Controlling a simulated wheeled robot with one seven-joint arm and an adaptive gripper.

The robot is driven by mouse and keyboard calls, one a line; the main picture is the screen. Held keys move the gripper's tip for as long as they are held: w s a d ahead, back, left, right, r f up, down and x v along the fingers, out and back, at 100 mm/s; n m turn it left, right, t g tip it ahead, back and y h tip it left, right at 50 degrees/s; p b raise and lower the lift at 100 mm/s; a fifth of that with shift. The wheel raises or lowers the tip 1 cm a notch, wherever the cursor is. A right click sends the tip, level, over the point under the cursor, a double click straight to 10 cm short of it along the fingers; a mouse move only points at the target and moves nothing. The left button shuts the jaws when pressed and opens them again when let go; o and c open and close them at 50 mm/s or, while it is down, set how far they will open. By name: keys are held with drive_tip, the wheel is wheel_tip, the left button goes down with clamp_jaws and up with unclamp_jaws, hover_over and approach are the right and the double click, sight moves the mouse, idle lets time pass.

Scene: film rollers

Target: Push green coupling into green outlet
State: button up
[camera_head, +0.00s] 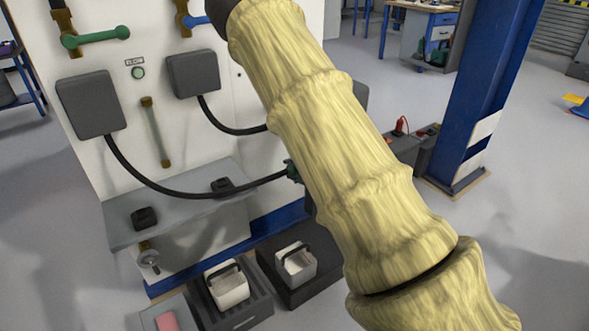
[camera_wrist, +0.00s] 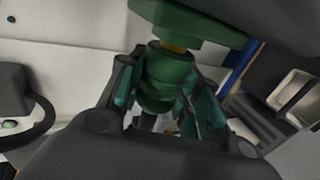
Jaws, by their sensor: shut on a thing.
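The green coupling (camera_wrist: 168,78) is between the teal-padded fingers of my gripper (camera_wrist: 165,98), which is shut on it. Just beyond it in the wrist view is a wider green hexagonal piece (camera_wrist: 180,24), with a little brass showing between the two. I cannot tell whether that piece is the green outlet or how far the two are joined. My arm hides most of the gripper there.
A white panel carries two grey boxes (camera_head: 91,104) (camera_head: 194,74) with black hoses and a green-handled valve (camera_head: 96,37). A grey shelf (camera_head: 187,208) is below. Bins (camera_head: 228,287) stand on the floor. A blue post (camera_head: 485,95) rises at right, with open floor beyond.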

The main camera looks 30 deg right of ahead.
drive_tip(key=shift+d, duration=0.25)
drive_tip(key=o, duration=1.2)
drive_tip(key=shift+s, duration=0.1)
drive_tip(key=v, duration=1.2)
